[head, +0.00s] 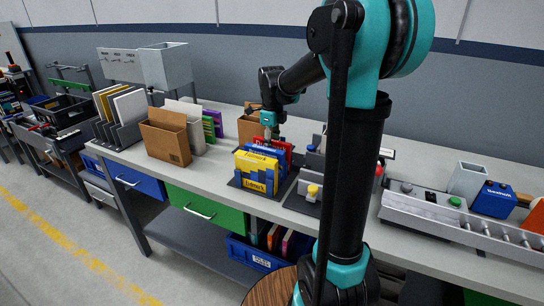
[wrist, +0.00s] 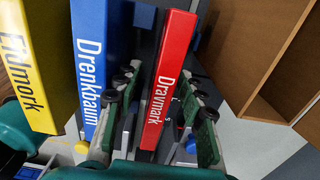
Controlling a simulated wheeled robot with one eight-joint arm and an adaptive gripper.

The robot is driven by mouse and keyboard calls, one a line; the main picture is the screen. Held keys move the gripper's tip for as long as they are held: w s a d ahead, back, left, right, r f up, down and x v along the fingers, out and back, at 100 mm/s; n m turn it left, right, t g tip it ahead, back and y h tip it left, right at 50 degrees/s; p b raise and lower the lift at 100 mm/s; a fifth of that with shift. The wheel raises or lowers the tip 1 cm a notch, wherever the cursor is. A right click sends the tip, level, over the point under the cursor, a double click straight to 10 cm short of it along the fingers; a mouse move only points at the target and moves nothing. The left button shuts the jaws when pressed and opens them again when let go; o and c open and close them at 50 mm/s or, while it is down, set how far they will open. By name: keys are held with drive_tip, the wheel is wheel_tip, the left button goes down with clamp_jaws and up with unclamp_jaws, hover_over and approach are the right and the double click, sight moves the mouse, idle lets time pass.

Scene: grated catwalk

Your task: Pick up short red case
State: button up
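The red case (wrist: 168,75), lettered "Dravmark", stands in a row beside a blue case (wrist: 98,50) lettered "Drenkbaum" and a yellow case (wrist: 30,65) lettered "Eidmork" in the wrist view. My gripper (wrist: 165,120) is open, with one finger on each side of the red case. The left finger is in front of the blue case; small gaps show beside the red one. In the head view, my gripper (head: 269,131) points down over the row, and the red case (head: 287,150) shows partly behind the yellow case (head: 257,172).
The row stands on a dark holder on the grey bench. Cardboard boxes (head: 166,139) stand to the left, and one brown box (wrist: 250,45) is close right of my gripper in the wrist view. Small devices with knobs (head: 310,190) sit to the right.

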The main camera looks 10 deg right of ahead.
clamp_jaws()
idle(0.5)
